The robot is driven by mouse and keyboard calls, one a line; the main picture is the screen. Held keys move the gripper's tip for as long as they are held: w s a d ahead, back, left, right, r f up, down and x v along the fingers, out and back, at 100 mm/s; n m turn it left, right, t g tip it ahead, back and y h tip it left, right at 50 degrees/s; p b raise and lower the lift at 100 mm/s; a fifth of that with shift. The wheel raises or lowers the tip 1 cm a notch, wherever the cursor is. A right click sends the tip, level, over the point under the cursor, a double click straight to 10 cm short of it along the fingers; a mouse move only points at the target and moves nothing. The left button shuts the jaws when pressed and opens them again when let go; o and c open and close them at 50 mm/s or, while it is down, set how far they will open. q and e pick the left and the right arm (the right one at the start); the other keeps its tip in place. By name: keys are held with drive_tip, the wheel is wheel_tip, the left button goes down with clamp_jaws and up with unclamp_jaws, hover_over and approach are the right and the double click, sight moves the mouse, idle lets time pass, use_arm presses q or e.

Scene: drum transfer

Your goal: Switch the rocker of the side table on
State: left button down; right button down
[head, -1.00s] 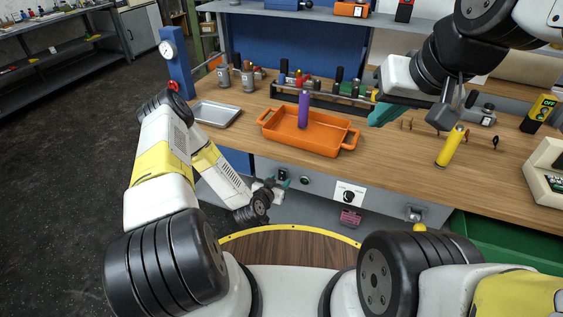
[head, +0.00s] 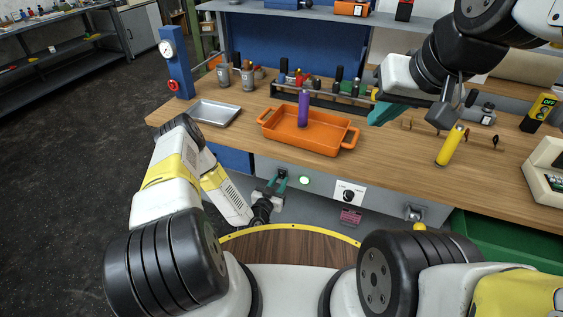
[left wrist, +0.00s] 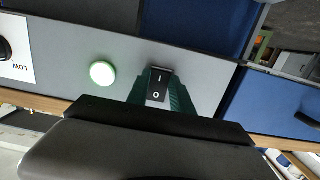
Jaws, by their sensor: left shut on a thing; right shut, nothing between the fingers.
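The rocker (left wrist: 157,87) is a black switch marked I and O on the side table's grey front panel (left wrist: 212,82). In the left wrist view, the teal fingers of my left gripper (left wrist: 160,92) are at both its sides, shut on it. In the head view my left gripper (head: 277,181) is at the panel and hides the rocker. The round lamp (left wrist: 103,73) beside the rocker glows green; it also shows in the head view (head: 304,180). I cannot tell which rocker half is pressed in. My right gripper (head: 380,113) is shut and empty above the tabletop.
An orange tray (head: 333,150) with a purple cylinder (head: 303,108) stands on the wooden top, beside a grey metal tray (head: 214,112). A knob (head: 348,196) on a white plate is right of the lamp. A yellow cylinder (head: 450,146) stands near my right gripper.

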use_arm(q)
drive_tip(key=c, duration=1.1)
unclamp_jaws()
drive_tip(key=v, duration=0.7)
drive_tip(key=shift+s+a, duration=0.1)
drive_tip(key=shift+s, duration=0.3)
